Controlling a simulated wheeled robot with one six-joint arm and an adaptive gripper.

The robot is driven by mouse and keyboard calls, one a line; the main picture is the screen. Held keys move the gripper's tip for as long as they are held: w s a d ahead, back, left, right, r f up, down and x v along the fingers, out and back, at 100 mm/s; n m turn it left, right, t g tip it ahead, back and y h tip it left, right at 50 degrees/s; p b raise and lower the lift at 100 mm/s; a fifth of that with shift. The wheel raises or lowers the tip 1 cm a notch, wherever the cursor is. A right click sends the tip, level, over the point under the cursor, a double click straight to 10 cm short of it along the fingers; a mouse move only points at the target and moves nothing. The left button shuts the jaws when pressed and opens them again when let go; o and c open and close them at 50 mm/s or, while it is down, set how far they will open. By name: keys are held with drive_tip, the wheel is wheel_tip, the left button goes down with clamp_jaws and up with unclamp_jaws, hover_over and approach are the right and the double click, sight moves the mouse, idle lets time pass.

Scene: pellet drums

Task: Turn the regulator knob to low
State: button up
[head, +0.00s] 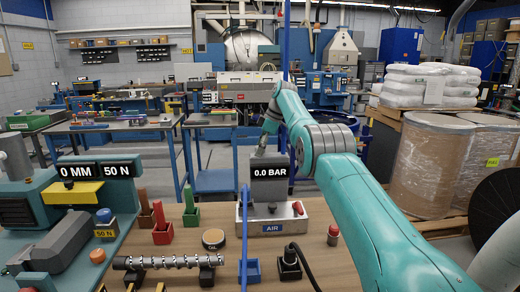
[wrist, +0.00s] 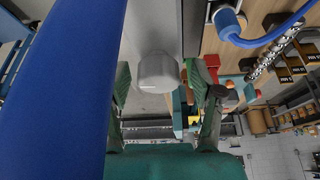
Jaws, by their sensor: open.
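The regulator is a grey box (head: 270,190) on a light metal base, with a display reading 0.0 BAR and a blue AIR label below. Its knob is hidden in the head view. In the wrist view a pale grey round knob (wrist: 157,72) with a light mark line shows between the tips of my gripper (wrist: 160,80). The jaws are open, with visible space on both sides of the knob. In the head view my gripper (head: 262,150) is small, behind the top of the box and partly hidden by it.
A red knob (head: 298,208) sits on the base's right side. A blue upright (head: 245,240) stands in front of it, and a wide blue bar (wrist: 60,90) fills the wrist view's left.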

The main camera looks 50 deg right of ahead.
drive_tip(key=shift+s+d+r, duration=0.1)
drive_tip(key=shift+s+r, duration=0.05)
drive_tip(key=shift+r, duration=0.3)
drive_tip(key=shift+s+d, duration=0.2)
drive_tip(key=shift+s, duration=0.1)
drive_tip(key=s+d, duration=0.2)
drive_tip(key=s, duration=0.1)
drive_tip(key=s+d, duration=0.2)
drive_tip(key=s, duration=0.1)
drive_tip(key=s+d, duration=0.2)
drive_tip(key=s, duration=0.1)
drive_tip(key=shift+s+d, duration=0.15)
drive_tip(key=shift+s, duration=0.05)
